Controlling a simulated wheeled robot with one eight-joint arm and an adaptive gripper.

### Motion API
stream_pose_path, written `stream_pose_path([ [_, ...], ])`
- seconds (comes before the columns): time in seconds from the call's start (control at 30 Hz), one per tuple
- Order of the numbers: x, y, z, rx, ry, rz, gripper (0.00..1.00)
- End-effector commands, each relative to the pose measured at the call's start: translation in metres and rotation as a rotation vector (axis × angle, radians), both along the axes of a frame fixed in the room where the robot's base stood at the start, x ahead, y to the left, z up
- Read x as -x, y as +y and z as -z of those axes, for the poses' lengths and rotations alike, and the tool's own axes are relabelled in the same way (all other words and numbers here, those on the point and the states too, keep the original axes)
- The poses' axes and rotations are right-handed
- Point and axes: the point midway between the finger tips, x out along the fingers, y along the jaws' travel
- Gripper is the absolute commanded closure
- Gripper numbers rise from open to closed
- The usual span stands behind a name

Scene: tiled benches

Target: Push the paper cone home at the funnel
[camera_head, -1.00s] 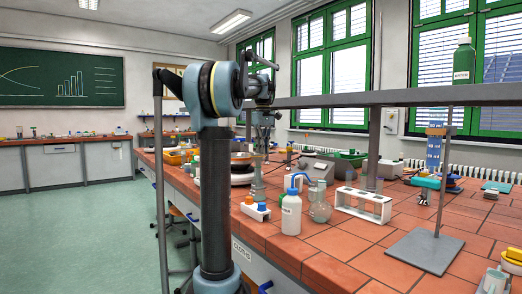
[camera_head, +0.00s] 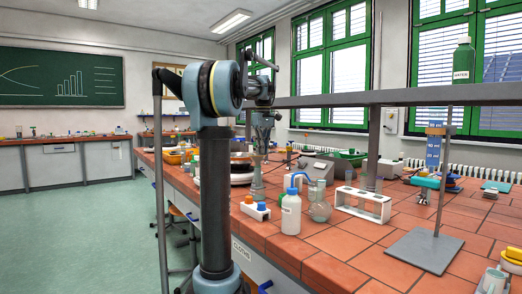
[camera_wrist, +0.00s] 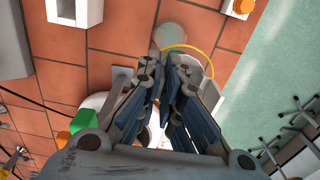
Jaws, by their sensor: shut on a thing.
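My gripper (camera_head: 262,142) hangs pointing down over the left part of the tiled bench, beyond my arm column. In the wrist view its dark blue fingers (camera_wrist: 174,75) draw together toward their tips. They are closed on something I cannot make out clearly. The paper cone is not distinguishable in either view. A pale grey-green, narrow upright piece (camera_head: 257,185) stands directly below the gripper and may be the funnel or its vessel. In the wrist view a pale round top (camera_wrist: 180,42) lies just beyond the fingertips. I cannot tell whether they touch.
A white bottle with a blue cap (camera_head: 291,213), a round glass flask (camera_head: 320,208) and a white rack (camera_head: 362,204) stand to the right. A small white holder with coloured caps (camera_head: 254,208) is near the bench edge. Bare tiles lie in front of the stand base (camera_head: 424,250).

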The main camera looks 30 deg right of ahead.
Motion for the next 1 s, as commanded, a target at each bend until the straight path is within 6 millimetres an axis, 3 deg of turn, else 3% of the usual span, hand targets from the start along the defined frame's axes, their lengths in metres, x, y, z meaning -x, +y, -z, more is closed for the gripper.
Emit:
stream_pose_path([
  [0.1,0.000,0.000,0.002,0.000,0.000,0.000,1.00],
  [0.2,0.000,0.000,0.002,0.000,0.000,0.000,0.72],
  [0.67,0.000,0.000,-0.004,0.000,0.000,0.000,0.71],
  [1.0,-0.001,0.000,-0.058,0.000,0.001,0.000,0.71],
])
